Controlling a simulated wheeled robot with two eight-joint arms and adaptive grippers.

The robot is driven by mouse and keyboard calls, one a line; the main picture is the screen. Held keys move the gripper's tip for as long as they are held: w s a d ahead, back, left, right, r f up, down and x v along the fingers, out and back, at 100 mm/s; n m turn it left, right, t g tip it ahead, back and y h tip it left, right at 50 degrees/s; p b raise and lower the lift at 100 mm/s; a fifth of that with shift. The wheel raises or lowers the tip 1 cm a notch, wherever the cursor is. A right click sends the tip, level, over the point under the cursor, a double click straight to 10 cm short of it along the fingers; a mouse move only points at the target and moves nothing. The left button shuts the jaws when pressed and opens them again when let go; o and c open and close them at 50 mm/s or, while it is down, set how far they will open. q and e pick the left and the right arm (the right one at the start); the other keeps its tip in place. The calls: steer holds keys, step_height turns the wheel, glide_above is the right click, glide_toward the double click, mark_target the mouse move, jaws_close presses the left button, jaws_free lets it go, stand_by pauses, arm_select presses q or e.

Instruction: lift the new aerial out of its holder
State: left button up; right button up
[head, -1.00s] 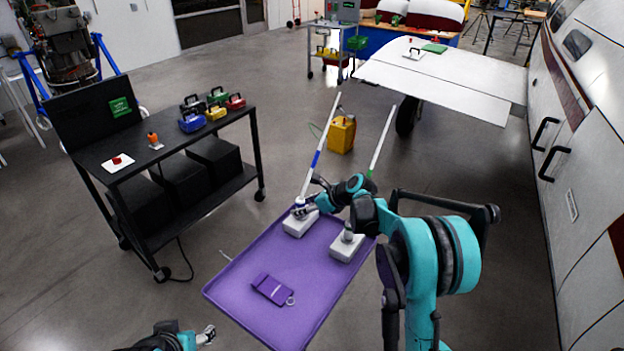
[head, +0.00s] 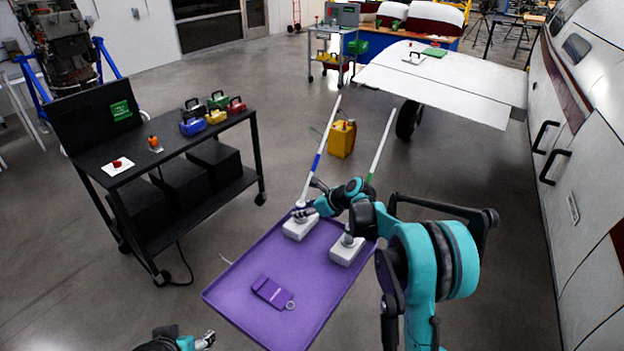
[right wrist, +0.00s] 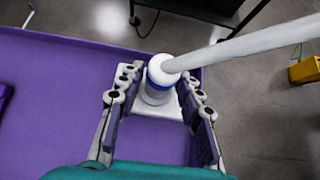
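Two white rod aerials stand tilted in pale grey block holders on a purple tray. One aerial has a blue band (head: 316,163) and its holder (head: 299,228) is at the tray's far left corner. The other has a green band (head: 371,177), in a holder (head: 346,251) to the right. Nothing visible tells me which one is new. My right gripper (head: 303,212) is at the foot of the blue-banded aerial. In the right wrist view, its open fingers (right wrist: 158,78) stand either side of the aerial's blue-ringed base (right wrist: 159,84), with gaps. My left gripper (head: 207,339) is partly in view at the bottom edge.
The purple tray (head: 240,292) also holds a purple tag with a ring (head: 272,291). A black cart (head: 215,140) with small coloured boxes stands left. A yellow can (head: 342,138) is on the floor beyond. A white aircraft body (head: 590,180) borders the right.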

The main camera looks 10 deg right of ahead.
jaws_close()
steer(key=shift+r+p, duration=0.5)
steer(key=shift+r, duration=0.3)
steer(key=shift+r+p, duration=1.1)
steer(key=shift+r, duration=0.6)
steer(key=shift+s+d, duration=0.35)
steer(key=shift+d, duration=0.1)
steer(key=s+d, duration=0.4)
steer(key=s, duration=0.1)
steer(key=shift+d+b, duration=0.3)
steer(key=shift+d, duration=0.1)
